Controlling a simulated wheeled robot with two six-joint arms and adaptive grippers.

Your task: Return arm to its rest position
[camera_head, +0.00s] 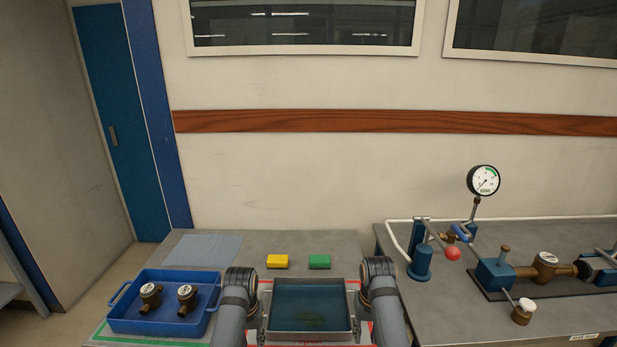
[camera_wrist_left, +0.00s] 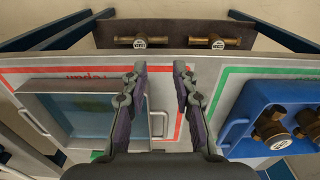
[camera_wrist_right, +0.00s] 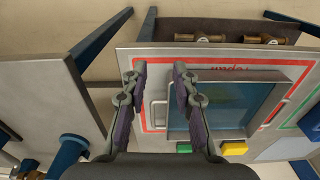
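My left arm (camera_head: 236,300) and right arm (camera_head: 382,298) stand on either side of the metal tray in the head view; their fingertips do not show there. In the left wrist view my left gripper (camera_wrist_left: 160,72) is open and empty above the bench, between the metal tray (camera_wrist_left: 34,104) and the blue tray (camera_wrist_left: 240,108). In the right wrist view my right gripper (camera_wrist_right: 159,70) is open and empty above the bench's edge, beside the metal tray (camera_wrist_right: 262,76). Neither gripper touches an object.
The blue bin (camera_head: 118,322) holds two brass meters. A yellow block (camera_head: 277,261) and a green block (camera_head: 319,262) lie behind the metal tray (camera_head: 311,281). The right bench carries a brass meter (camera_head: 545,268) in a test line, a gauge (camera_head: 484,181) and a red-knobbed lever (camera_head: 452,254).

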